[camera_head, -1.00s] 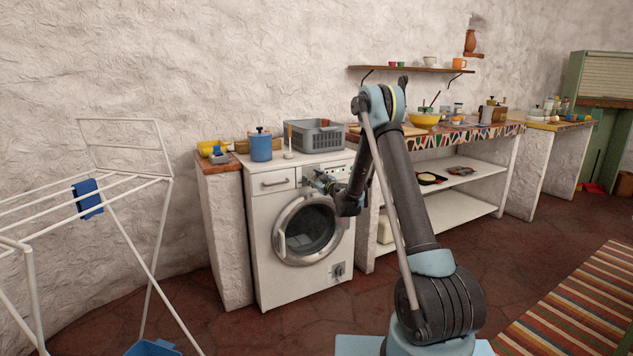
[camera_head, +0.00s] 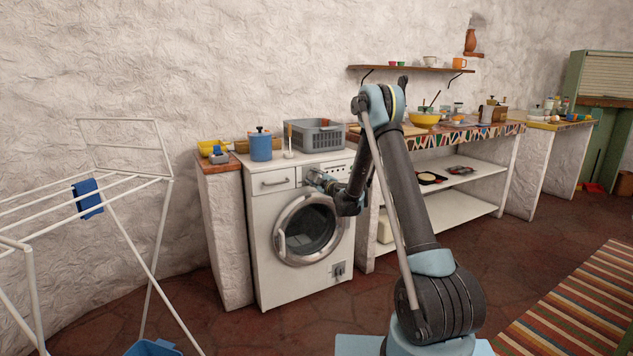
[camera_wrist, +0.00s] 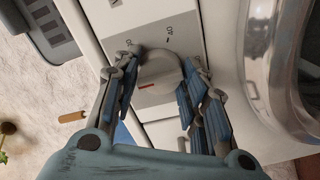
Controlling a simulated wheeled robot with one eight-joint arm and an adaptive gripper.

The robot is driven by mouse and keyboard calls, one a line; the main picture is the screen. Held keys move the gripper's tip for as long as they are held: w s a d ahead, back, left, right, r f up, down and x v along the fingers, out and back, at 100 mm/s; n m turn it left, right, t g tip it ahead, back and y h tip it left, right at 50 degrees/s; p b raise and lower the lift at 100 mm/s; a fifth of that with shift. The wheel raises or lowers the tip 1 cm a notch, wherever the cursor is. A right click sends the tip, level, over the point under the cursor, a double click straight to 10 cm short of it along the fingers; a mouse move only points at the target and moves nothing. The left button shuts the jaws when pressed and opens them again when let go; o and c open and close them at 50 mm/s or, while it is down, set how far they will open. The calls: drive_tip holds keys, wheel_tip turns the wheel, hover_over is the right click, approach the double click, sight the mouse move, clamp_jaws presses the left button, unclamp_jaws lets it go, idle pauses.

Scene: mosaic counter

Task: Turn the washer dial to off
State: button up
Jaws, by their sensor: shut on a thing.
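The white washer (camera_head: 262,225) stands against the wall with its round glass door closed. Its dial (camera_wrist: 158,75) is a pale round knob with a red mark on its face, on the control panel (camera_wrist: 140,20). My gripper (camera_wrist: 157,88) has its fingers on both sides of the dial and is shut on it.
A white drying rack (camera_head: 120,185) with a blue cloth (camera_head: 87,198) is at left. The tiled counter (camera_head: 455,138) is at right.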

idle(0.4)
drive_tip(key=o, duration=1.1)
drive_tip(key=shift+c, duration=0.2)
drive_tip(key=v, duration=1.2)
